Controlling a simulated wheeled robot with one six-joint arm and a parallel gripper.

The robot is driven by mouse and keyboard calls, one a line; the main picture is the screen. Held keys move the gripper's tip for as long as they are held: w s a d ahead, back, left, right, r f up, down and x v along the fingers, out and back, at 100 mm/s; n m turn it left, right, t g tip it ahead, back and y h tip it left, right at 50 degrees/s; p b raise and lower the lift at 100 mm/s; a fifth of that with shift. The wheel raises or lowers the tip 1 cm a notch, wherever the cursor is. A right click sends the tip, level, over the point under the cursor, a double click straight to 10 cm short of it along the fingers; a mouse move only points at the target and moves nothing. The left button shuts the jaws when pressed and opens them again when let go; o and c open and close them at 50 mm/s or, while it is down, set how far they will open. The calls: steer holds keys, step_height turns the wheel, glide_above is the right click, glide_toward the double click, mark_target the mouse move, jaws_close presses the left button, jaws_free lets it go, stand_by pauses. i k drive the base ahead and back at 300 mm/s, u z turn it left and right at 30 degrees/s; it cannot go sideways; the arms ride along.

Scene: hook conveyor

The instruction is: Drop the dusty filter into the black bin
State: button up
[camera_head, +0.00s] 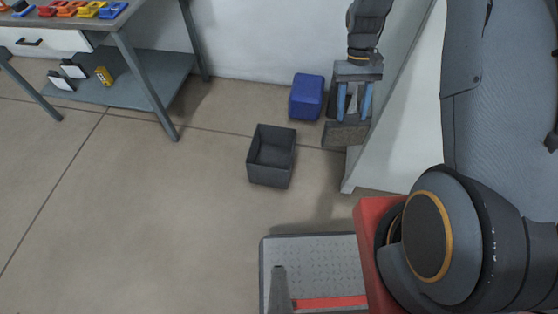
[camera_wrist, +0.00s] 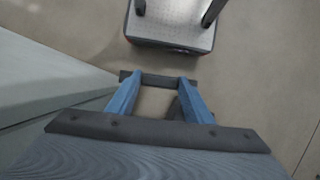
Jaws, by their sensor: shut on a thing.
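My gripper (camera_head: 352,117) hangs pointing down at the upper right of the head view. Its two blue fingers are shut on the dusty filter (camera_head: 345,134), a grey-brown block at the fingertips. In the wrist view, the filter (camera_wrist: 158,79) shows as a dark bar across the ends of the blue fingers. The black bin (camera_head: 269,177) stands upright on the floor, left of and lower in the picture than my gripper. It is open at the top and its visible inside looks empty. A dark shape between the fingers in the wrist view is unclear.
A blue bin (camera_head: 306,97) stands behind the black bin, left of my gripper. A pale slanted panel (camera_head: 395,140) is close on the right of my gripper. A workbench (camera_head: 150,75) with coloured parts stands at the upper left. The floor left of the black bin is clear.

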mark_target(276, 163)
steer(key=u, duration=0.05)
steer(key=k, duration=1.15)
steer(key=u, duration=0.7)
steer(key=i, duration=0.4)
steer(key=u, duration=0.8)
steer(key=i, duration=1.1)
steer(key=z, duration=0.9)
steer(key=i, duration=0.5)
steer(key=z, duration=0.55)
